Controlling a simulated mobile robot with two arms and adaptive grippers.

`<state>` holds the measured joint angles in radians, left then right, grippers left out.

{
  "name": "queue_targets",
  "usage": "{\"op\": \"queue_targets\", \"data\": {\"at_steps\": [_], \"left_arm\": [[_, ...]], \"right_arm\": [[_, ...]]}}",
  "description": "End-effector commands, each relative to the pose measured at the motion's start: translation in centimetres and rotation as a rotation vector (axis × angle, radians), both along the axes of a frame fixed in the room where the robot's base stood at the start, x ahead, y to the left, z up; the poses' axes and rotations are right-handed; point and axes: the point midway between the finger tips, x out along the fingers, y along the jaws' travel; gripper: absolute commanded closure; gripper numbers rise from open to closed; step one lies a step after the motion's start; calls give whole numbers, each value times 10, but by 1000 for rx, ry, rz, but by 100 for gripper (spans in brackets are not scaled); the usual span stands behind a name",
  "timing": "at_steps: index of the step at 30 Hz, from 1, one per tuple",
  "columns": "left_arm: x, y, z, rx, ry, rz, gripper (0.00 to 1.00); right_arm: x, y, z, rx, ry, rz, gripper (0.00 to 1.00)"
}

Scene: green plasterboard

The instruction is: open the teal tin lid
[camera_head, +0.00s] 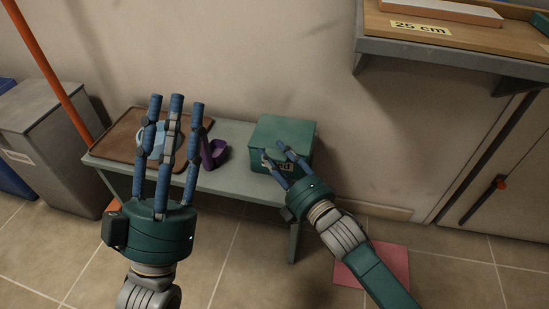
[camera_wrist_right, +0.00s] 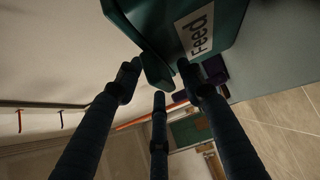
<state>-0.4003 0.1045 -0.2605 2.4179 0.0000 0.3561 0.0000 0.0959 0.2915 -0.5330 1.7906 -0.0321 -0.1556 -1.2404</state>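The teal tin (camera_head: 297,158) stands at the right end of the grey bench, its teal lid (camera_head: 283,131) lying flat on top. The tin's wall with a white "Feed" label also shows in the right wrist view (camera_wrist_right: 222,15). My right gripper (camera_head: 273,151) is at the tin's front. In the right wrist view its fingers (camera_wrist_right: 158,80) are spread around a teal projecting edge (camera_wrist_right: 155,68); I cannot tell whether they touch it. My left gripper (camera_head: 176,100) is open and empty, fingers pointing up, left of the tin.
On the grey bench (camera_head: 235,184) are a brown tray (camera_head: 118,140), a light blue object (camera_head: 153,138) partly hidden behind my left fingers, and a purple object (camera_head: 214,153). A wooden-topped shelf (camera_head: 460,62) juts out at upper right. A grey bin (camera_head: 45,135) stands at left.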

Motion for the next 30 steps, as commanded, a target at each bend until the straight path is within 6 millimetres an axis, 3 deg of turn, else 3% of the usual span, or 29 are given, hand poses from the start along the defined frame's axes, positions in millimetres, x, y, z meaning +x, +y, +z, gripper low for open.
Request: {"op": "queue_targets", "data": {"at_steps": [8,14,24,30], "left_arm": [[-1,0,1,-2,-7,0,60],[-1,0,1,-2,-7,0,60],[1,-1,0,2,7,0,60],[24,-3,-25,44,155,9,60]], "right_arm": [[1,1,0,1,1,0,61],[1,1,0,1,1,0,100],[1,0,1,1,3,0,100],[4,0,5,5,18,0,100]]}}
